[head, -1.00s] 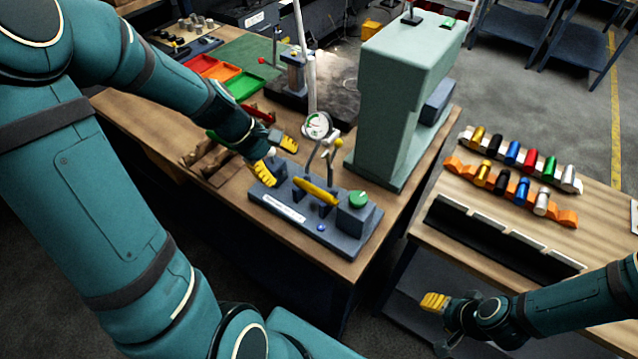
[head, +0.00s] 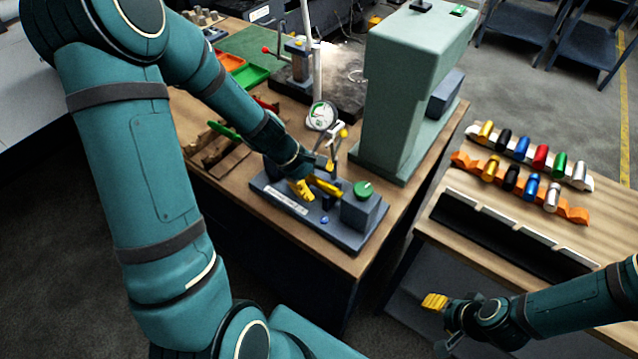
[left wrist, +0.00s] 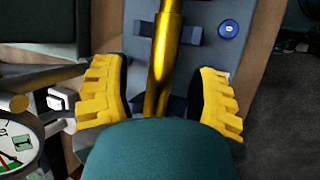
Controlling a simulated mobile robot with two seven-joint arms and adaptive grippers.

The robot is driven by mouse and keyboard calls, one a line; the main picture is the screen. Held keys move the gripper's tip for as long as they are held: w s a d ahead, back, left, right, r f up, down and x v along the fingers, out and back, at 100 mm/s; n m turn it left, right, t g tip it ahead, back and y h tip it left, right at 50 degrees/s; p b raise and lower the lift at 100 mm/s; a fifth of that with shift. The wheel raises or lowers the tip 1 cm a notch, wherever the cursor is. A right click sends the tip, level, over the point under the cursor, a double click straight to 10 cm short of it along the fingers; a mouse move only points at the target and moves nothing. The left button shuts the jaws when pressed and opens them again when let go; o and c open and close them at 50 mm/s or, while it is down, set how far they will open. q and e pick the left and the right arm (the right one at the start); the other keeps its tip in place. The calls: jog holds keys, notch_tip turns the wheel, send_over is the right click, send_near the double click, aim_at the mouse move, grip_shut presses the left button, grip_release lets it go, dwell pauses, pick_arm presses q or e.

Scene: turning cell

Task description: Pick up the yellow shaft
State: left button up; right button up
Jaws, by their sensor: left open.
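The yellow shaft (head: 326,187) lies across the supports of the grey gauge fixture (head: 288,203). My left gripper (head: 315,178) is at the fixture, over the shaft, and partly covers it in the head view. In the left wrist view the shaft (left wrist: 166,50) runs between the two open yellow fingers of my left gripper (left wrist: 163,95), with a gap on each side. The shaft's near end is hidden behind my gripper's body. My right gripper (head: 440,312) is low at the right, away from the shaft; its opening is unclear.
The fixture has a green knob (head: 363,189), a blue button (head: 325,219) and a dial gauge (head: 321,115). A tall pale-green machine (head: 395,95) stands close behind. Coloured shafts sit in a white rack (head: 473,131) and an orange rack (head: 464,160) on the right table.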

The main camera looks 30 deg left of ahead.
pick_arm(q)
grip_shut()
dwell(0.5)
